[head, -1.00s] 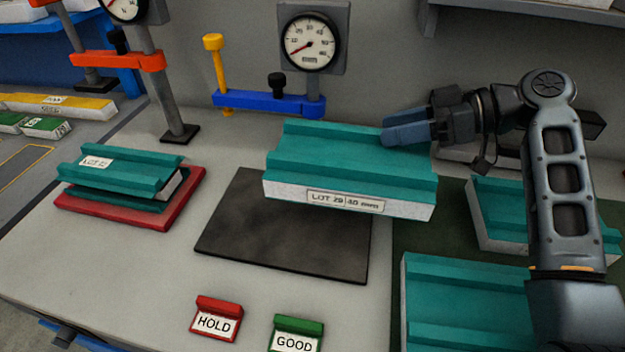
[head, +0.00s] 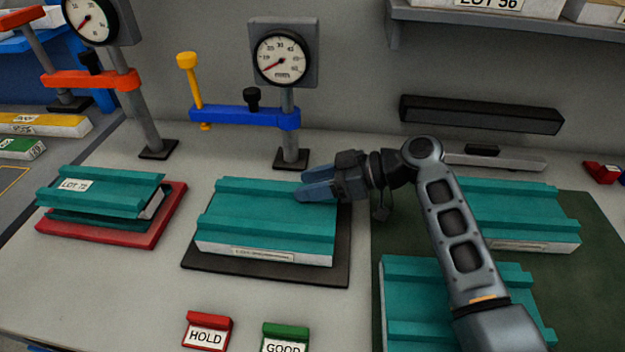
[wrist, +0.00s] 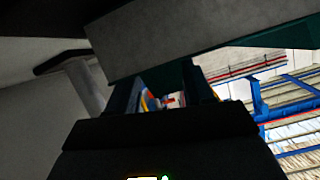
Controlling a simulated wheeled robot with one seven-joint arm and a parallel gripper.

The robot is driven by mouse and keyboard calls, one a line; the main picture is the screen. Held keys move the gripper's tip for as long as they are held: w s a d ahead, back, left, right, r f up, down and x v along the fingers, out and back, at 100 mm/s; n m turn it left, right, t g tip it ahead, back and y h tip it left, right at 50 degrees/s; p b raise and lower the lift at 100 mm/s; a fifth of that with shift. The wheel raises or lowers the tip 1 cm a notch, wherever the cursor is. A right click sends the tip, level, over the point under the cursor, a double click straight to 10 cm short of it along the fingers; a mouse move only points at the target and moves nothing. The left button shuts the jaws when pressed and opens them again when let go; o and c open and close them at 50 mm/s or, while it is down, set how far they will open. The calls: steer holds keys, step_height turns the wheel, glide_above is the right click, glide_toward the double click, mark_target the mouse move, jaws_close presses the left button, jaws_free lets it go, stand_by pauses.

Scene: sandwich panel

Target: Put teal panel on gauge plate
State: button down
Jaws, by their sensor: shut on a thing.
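The teal panel (head: 265,215), ribbed on top with a pale front edge and a label, lies level over the dark gauge plate (head: 325,273). The plate shows along its front, left and right sides. I cannot tell whether the panel touches the plate or hangs just above it. My gripper (head: 308,186) is shut on the panel's back right part, with the arm coming in from the right. In the wrist view a pale panel face (wrist: 190,40) fills the top, close to the dark fingers; the grip itself is unclear.
The blue clamp arm (head: 240,117) and dial gauge (head: 282,58) stand behind the plate. A red tray (head: 95,238) with teal panels is at left. More teal panels (head: 525,215) lie on the green mat at right. HOLD (head: 207,333) and GOOD (head: 286,338) tags stand in front.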

steer(key=shift+f, duration=0.15)
steer(key=shift+c, duration=2.2)
jaws_free()
steer(key=shift+r, duration=0.2)
steer(key=b+v, duration=0.2)
steer(key=v, duration=1)
